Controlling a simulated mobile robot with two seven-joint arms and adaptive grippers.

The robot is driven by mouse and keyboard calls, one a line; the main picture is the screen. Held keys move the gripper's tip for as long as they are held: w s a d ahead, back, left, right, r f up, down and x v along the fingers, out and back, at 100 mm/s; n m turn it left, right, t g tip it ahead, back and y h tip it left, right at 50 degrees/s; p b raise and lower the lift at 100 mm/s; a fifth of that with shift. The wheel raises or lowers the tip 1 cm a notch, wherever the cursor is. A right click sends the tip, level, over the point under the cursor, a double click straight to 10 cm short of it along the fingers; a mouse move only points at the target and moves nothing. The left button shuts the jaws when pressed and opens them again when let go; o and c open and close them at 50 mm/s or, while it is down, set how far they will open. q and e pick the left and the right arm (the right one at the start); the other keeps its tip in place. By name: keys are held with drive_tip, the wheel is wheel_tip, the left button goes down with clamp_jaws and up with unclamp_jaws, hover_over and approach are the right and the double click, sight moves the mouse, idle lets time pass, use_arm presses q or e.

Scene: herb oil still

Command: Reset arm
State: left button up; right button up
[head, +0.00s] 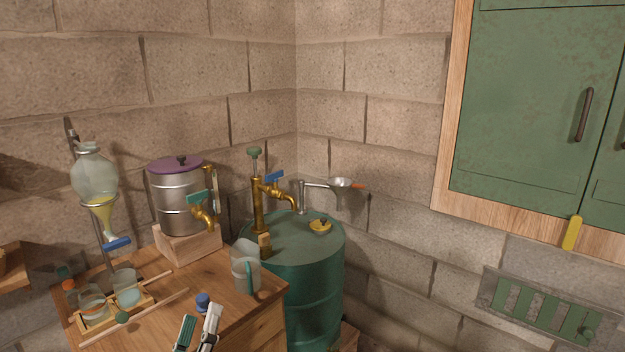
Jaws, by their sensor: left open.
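My left gripper (200,322) shows at the bottom edge of the head view, over the front of the wooden bench (225,300). Its two fingers are apart, with nothing visible between them. A small blue-capped item (203,301) is just beyond the fingertips; I cannot tell how far apart they are. Most of the left arm is out of frame. My right gripper is not in view.
On the bench are a glass separating funnel (93,180), a steel pot with purple lid (178,200) on a wooden block, a wooden rack (100,318) with glass jars, and a clear jug (246,272). A green drum (310,265) stands right; a green cabinet (535,110) hangs above.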

use_arm(q)
drive_tip(key=s+d+f+m+g+h, duration=0.2)
drive_tip(key=s+f+m+g, duration=0.15)
drive_tip(key=f, duration=0.55)
drive_tip(key=s+d+f+m+g+h, duration=0.1)
drive_tip(key=s+f+m+g, duration=0.2)
drive_tip(key=f, duration=0.6)
drive_tip(key=s+a+f+m+g, duration=0.1)
drive_tip(key=s+f+m+g, duration=0.2)
drive_tip(key=s+f, duration=0.3)
drive_tip(key=s+a+f+m+g+y, duration=0.1)
drive_tip(key=s+f+m+g, duration=0.2)
drive_tip(key=f, duration=0.9)
drive_tip(key=s+b, duration=0.1)
drive_tip(key=s, duration=0.2)
drive_tip(key=shift+s+y, duration=0.15)
drive_tip(key=shift+y, duration=0.15)
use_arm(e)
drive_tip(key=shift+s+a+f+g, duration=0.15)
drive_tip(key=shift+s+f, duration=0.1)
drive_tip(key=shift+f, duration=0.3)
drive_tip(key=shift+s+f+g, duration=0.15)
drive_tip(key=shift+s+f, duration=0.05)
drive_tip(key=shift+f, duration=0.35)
use_arm(q)
drive_tip(key=shift+m, duration=0.25)
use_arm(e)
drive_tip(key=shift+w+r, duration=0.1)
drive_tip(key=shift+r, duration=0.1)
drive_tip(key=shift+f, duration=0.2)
